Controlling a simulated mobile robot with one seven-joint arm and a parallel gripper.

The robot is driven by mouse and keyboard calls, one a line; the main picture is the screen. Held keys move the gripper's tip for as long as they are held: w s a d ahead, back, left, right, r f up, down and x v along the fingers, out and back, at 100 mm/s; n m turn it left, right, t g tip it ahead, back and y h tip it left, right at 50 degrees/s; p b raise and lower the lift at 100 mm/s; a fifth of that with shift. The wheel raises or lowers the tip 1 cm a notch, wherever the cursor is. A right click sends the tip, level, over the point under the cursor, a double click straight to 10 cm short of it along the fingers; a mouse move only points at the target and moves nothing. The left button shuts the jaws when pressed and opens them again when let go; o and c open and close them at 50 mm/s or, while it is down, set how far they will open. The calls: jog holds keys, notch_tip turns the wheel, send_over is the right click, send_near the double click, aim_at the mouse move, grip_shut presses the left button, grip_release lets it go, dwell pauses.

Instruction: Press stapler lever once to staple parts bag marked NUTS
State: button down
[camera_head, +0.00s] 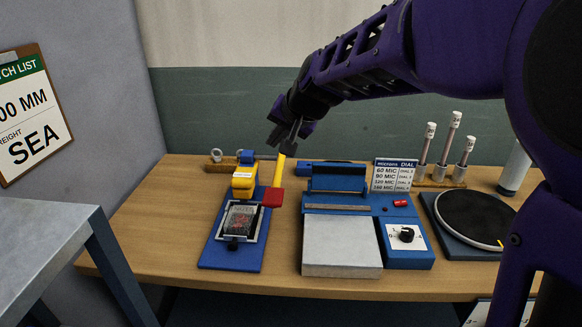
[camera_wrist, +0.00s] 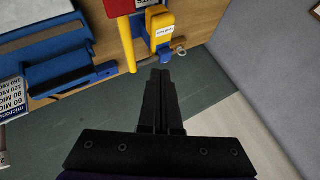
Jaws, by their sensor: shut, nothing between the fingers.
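The stapler stands on a blue base (camera_head: 230,256) at the left of the bench, with a yellow body (camera_head: 243,183) bearing a white label. A yellow lever (camera_head: 279,172) ending in a red pad (camera_head: 272,197) slants along its right side. In front of the body, a parts bag (camera_head: 241,219) with dark and reddish contents lies in a grey frame; its marking is too small to read. My gripper (camera_head: 287,143) is shut and empty, above and behind the lever's far end. In the wrist view the fingertips (camera_wrist: 161,76) are together, apart from the yellow lever (camera_wrist: 127,45) and body (camera_wrist: 160,31).
A blue sealing machine (camera_head: 340,228) with a dial stands to the right of the stapler. A dial chart (camera_head: 393,175), a rack of labelled tubes (camera_head: 440,181) and a round black plate (camera_head: 474,217) lie farther right. A grey table (camera_head: 40,235) is at the left.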

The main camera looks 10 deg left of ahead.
aim_at(277, 192)
jog(key=shift+f, duration=0.1)
notch_tip(277, 192, down, 9)
jog(key=b, duration=0.7)
jog(key=shift+s, duration=0.15)
jog(key=shift+r, duration=0.2)
jog(key=shift+f, duration=0.15)
dwell(1.4)
jog(key=shift+f, duration=0.3)
jog(key=shift+s+f, duration=0.15)
jog(key=shift+f, duration=0.85)
jog(key=shift+s+f, duration=0.1)
jog(key=shift+f, duration=0.9)
dwell(1.4)
jog(key=shift+r+p, duration=1.7)
jog(key=shift+r, duration=0.6)
jog(key=shift+w, duration=0.1)
